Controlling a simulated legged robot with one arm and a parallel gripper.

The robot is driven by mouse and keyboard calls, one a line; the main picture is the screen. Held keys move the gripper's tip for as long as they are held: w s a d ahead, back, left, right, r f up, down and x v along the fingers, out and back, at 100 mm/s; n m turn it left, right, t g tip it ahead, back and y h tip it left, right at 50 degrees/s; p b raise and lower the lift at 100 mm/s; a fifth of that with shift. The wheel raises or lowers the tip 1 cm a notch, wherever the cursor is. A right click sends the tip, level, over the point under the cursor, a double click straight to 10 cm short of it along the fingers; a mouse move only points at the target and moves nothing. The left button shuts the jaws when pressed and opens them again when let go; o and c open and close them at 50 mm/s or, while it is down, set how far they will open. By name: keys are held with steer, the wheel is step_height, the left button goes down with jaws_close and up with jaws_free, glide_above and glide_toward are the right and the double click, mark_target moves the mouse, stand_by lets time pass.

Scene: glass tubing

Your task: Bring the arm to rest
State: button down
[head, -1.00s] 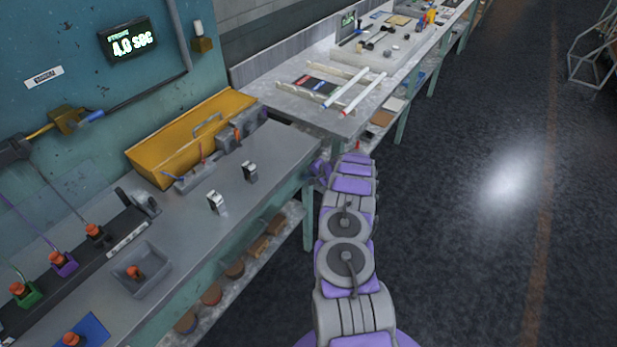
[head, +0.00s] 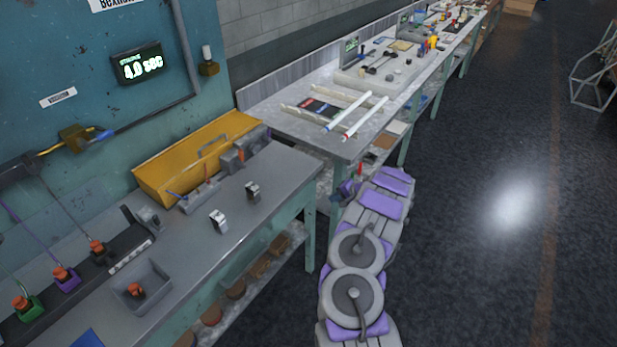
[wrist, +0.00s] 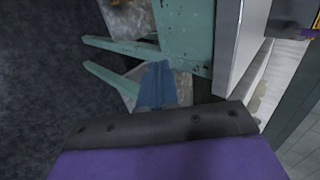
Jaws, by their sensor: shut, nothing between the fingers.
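My arm reaches forward from the bottom of the head view, beside the right side of the benches. My gripper (wrist: 157,86) shows in the wrist view as blue fingers held together, shut and empty. In the head view the far end of my arm is near the gap between the near bench (head: 285,172) and the far bench (head: 270,122), and its fingers cannot be made out clearly. Two pale tubes (head: 347,111) (head: 364,118) lie across supports on the far bench, apart from my arm.
Green bench legs (wrist: 185,35) are close to my gripper in the wrist view. A yellow bin (head: 160,178), small metal blocks (head: 218,221) and a grey tray (head: 140,287) sit on the near bench. The dark floor (head: 490,260) on the right is clear.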

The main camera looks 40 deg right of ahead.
steer(key=w+a+r+n+y, duration=0.2)
steer(key=w+a+r+y, duration=0.15)
steer(key=a+r, duration=0.7)
steer(key=s+a+r+n+g+y, duration=0.1)
steer(key=s+a+r+n+g, duration=0.1)
steer(key=a+r, duration=0.5)
steer(key=s+a+r+n+g, duration=0.2)
steer(key=a+r, duration=0.1)
steer(key=a, duration=0.8)
steer(key=s+a+r+n+g+y, duration=0.1)
steer(key=s+a+r+n+g, duration=0.15)
steer(key=a+r, duration=0.45)
steer(key=s+a+r+n+g+h, duration=0.1)
steer(key=s+a+r+n+h, duration=0.1)
steer(key=s+a, duration=0.55)
steer(key=s+a+r+n+g+h, duration=0.15)
steer(key=s+a, duration=0.25)
steer(key=s, duration=0.6)
steer(key=s+d+n+h, duration=0.1)
steer(key=s+d+h, duration=0.1)
steer(key=s, duration=0.9)
steer(key=s+d+n+g+h, duration=0.1)
steer(key=s+d+h, duration=0.1)
steer(key=s, duration=1)
steer(key=shift+d+r+g+h, duration=0.2)
steer(key=shift+r+g+h, duration=0.15)
steer(key=shift+h, duration=0.25)
